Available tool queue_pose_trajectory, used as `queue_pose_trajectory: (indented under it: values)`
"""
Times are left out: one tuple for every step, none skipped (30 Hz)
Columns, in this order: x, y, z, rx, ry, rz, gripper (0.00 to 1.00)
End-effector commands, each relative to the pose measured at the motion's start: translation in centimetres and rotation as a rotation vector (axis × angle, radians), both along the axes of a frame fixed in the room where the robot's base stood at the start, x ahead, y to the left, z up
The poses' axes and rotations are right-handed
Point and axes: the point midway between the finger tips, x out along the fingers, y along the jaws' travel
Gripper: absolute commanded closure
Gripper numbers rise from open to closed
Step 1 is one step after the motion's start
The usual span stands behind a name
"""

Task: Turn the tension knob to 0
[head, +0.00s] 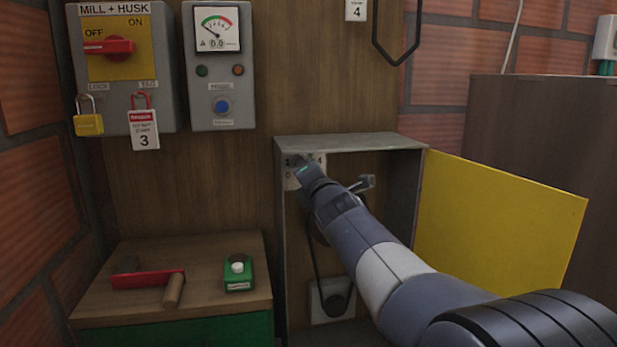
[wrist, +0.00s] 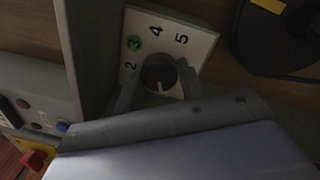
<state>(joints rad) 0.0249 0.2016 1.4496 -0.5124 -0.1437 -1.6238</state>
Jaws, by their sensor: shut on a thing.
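The tension knob (wrist: 158,72) is a dark round knob on a white dial plate (wrist: 193,62), seen in the wrist view. The numbers 2, 3, 4 and 5 show around it, with 3 on a green spot. A white line on the knob points down in the picture, toward the plate side hidden by my gripper. My gripper (wrist: 158,88) is shut on the knob, one finger on each side.
The plate is inside an open grey cabinet (head: 350,142) with its yellow door (head: 500,215) swung right. A belt and pulley (head: 336,305) are low inside. A bench (head: 195,255) at left holds a red-and-wood tool (head: 150,279) and a green box (head: 238,272). Switch box (head: 125,85) hangs above.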

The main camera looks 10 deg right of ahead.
Motion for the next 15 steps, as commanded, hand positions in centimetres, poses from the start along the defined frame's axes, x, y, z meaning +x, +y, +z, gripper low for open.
queue_pose_trajectory:
  values:
    - [0.0, 0.0, -0.11, -0.004, 0.002, 0.0, 0.85]
    - [0.0, 0.0, -0.11, -0.004, 0.002, 0.0, 0.85]
    - [0.0, 0.0, -0.11, -0.005, 0.002, 0.0, 0.85]
    - [0.01, 0.0, -0.11, -0.005, 0.002, 0.0, 0.85]
    - [0.0, 0.0, -0.11, -0.005, 0.002, 0.0, 0.85]
    - [0.01, 0.0, -0.11, -0.005, 0.002, 0.0, 0.85]
    - [0.01, 0.01, -0.11, -0.005, 0.002, 0.0, 0.85]
    - [0.01, 0.01, -0.11, -0.005, 0.002, 0.0, 0.85]
    - [0.02, 0.01, -0.12, -0.005, 0.002, 0.0, 0.85]
    - [0.01, 0.01, -0.11, -0.005, 0.002, 0.0, 0.85]
    - [0.01, 0.01, -0.11, -0.004, 0.002, 0.0, 0.6]
    - [0.01, 0.01, -0.11, -0.004, 0.002, 0.0, 0.57]
    - [0.01, 0.01, -0.11, -0.004, 0.002, 0.0, 0.54]
    - [0.01, 0.01, -0.1, -0.004, 0.001, 0.0, 0.52]
    - [0.01, 0.01, -0.09, -0.004, 0.001, 0.0, 0.49]
